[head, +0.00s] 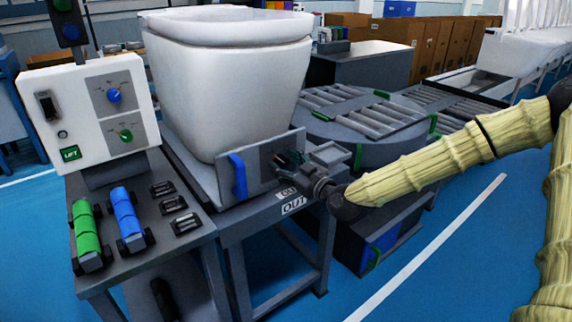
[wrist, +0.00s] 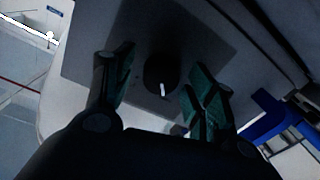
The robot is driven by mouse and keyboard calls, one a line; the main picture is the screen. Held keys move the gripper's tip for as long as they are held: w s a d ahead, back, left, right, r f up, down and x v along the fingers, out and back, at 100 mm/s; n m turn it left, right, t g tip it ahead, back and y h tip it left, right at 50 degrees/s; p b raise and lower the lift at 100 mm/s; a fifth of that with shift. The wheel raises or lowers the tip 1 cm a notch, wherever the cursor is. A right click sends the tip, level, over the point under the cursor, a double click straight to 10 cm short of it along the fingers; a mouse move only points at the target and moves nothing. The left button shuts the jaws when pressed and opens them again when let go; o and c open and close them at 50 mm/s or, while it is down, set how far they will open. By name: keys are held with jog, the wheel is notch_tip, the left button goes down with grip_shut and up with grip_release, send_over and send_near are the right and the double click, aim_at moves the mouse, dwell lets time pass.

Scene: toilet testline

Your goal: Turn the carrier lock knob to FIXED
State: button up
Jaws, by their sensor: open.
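A dark round knob (wrist: 158,72) with a white pointer mark sits on a grey plate (wrist: 95,45) in the wrist view. The mark points downward in that view. My gripper (wrist: 163,88) is open, with one green-padded finger on each side of the knob; I cannot tell whether either touches it. In the head view my gripper (head: 288,163) is at the upright grey plate (head: 222,178) on the front of the carrier, right of its blue handle (head: 238,175). The knob is hidden there behind my gripper. No FIXED label is readable.
A white toilet bowl (head: 230,85) stands on the carrier behind the plate. A white control box (head: 85,105) with a blue and a green knob is at left. Green and blue rollers (head: 88,235) lie on the side table. A roller turntable (head: 365,125) is behind my arm.

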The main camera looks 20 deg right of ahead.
jog(key=c, duration=1)
jog(key=shift+c, duration=0.2)
jog(key=m+b, duration=0.1)
jog(key=m, duration=0.3)
jog(key=shift+f+b, duration=0.1)
jog(key=shift+b, duration=0.25)
jog(key=m+b, duration=0.1)
jog(key=m, duration=0.3)
jog(key=shift+d+m+b, duration=0.1)
jog(key=shift+m+b, duration=0.2)
jog(key=shift+b, duration=0.1)
jog(key=m+b, duration=0.1)
jog(key=m, duration=0.2)
jog(key=shift+m+t, duration=0.3)
jog(key=shift+m, duration=0.1)
jog(key=shift+m+b, duration=1.05)
jog(key=shift+m, duration=0.85)
